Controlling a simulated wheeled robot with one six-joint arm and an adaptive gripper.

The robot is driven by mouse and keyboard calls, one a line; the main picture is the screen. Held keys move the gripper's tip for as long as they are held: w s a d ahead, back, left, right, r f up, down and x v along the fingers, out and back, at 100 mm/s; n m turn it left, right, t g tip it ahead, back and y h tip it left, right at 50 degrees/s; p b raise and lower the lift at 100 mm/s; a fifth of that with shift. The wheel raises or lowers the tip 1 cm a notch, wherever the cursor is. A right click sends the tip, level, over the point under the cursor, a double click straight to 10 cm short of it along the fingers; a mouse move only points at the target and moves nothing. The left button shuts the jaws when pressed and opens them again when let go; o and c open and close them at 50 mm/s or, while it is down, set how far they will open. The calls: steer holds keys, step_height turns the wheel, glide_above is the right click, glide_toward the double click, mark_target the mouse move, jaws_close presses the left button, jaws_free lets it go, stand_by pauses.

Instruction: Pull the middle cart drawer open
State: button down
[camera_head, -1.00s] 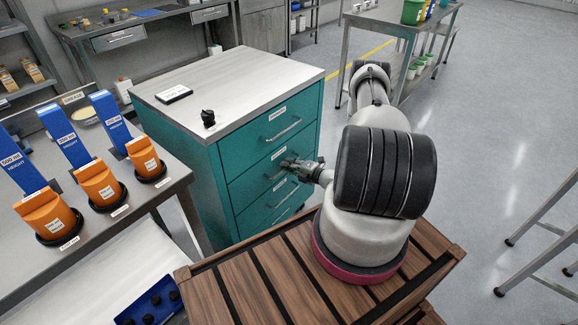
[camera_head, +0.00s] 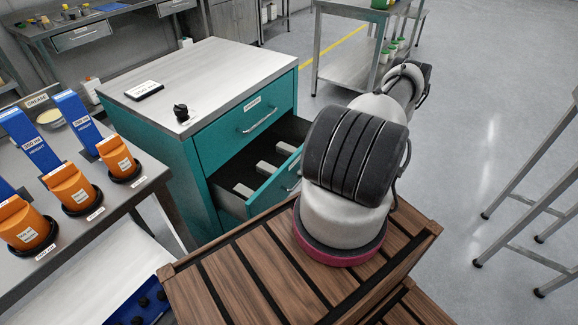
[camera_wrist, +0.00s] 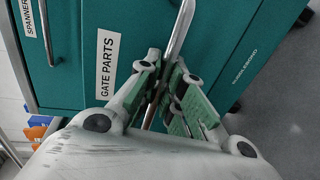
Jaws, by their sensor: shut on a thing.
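The teal cart (camera_head: 205,157) stands left of my arm in the head view. Its middle drawer (camera_head: 268,193) is pulled well out, showing a dark interior with several pale strips. In the wrist view the drawer front (camera_wrist: 225,25) carries a "GATE PARTS" label. My gripper (camera_wrist: 166,72) is shut around the drawer's metal bar handle (camera_wrist: 181,30), with a green-padded finger on each side. In the head view my arm hides the gripper and the drawer's right part.
The cart's upper drawer (camera_head: 230,128) is shut. A black knob (camera_head: 181,112) and a label plate (camera_head: 144,90) are on the cart top. A bench with orange dispensers (camera_head: 72,188) stands at left. A metal frame (camera_head: 530,185) stands at right, with clear floor before it.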

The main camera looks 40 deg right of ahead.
steer(key=f+v, duration=0.3)
steer(key=v, duration=1.1)
steer(key=shift+s, duration=0.4)
steer(key=shift+d, duration=0.1)
steer(key=c, duration=1.5)
jaws_free()
steer(key=v, duration=1.2)
